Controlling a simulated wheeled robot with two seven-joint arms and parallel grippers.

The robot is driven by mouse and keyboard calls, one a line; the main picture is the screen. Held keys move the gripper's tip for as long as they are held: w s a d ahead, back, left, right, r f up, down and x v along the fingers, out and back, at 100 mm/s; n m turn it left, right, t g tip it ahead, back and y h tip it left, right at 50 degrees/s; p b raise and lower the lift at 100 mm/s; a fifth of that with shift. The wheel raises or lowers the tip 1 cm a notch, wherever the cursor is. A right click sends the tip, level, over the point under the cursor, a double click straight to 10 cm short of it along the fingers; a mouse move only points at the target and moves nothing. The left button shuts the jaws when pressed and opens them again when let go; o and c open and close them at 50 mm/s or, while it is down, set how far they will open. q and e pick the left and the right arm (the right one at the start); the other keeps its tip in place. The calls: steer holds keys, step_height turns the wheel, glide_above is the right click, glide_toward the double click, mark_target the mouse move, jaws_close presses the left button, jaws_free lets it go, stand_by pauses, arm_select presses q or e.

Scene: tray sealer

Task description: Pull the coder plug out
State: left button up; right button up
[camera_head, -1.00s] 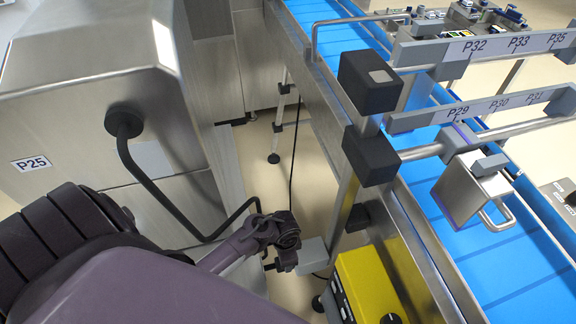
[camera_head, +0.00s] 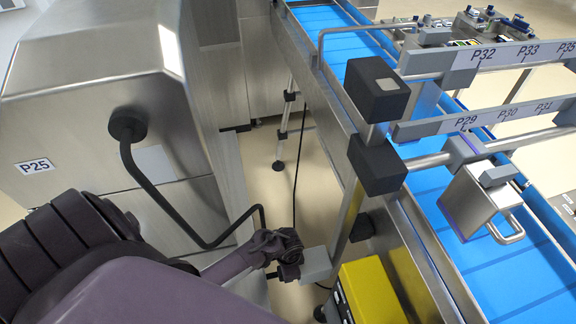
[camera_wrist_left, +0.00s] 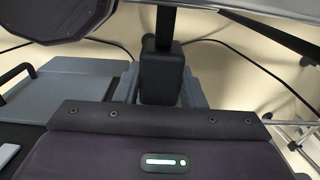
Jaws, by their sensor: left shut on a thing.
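The coder plug (camera_wrist_left: 161,75) is a black block with a dark stem or cable running up from it in the left wrist view. My left gripper (camera_wrist_left: 158,88) is shut on it, with a grey finger on each side. In the head view my left gripper (camera_head: 288,256) is low in the middle, beside a small grey box (camera_head: 316,264) on the conveyor's side. There the plug is mostly hidden by the gripper, and I cannot tell whether it is seated or free. My right gripper is not in view.
A yellow box (camera_head: 370,292) stands close to the right of the gripper. The steel cabinet marked P25 (camera_head: 90,80) with a bent black bar (camera_head: 165,195) is at left. The blue conveyor (camera_head: 455,215) runs along the right. A thin black cable (camera_head: 296,185) hangs behind.

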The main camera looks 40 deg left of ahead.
arm_select(q)
jaws_close()
steer(key=shift+s+a+r+p, duration=0.2)
steer(key=shift+s+a+p, duration=0.65)
steer(key=shift+s+p, duration=0.15)
steer(key=shift+s+a+f, duration=0.2)
steer(key=shift+a, duration=0.05)
steer(key=o, duration=1)
jaws_free()
steer(key=shift+o, duration=0.2)
step_height(320, 180, up, 7)
steer(key=shift+d+f+p, duration=0.1)
steer(key=shift+f+p, duration=0.05)
steer(key=shift+p, duration=0.4)
steer(key=shift+r, duration=0.55)
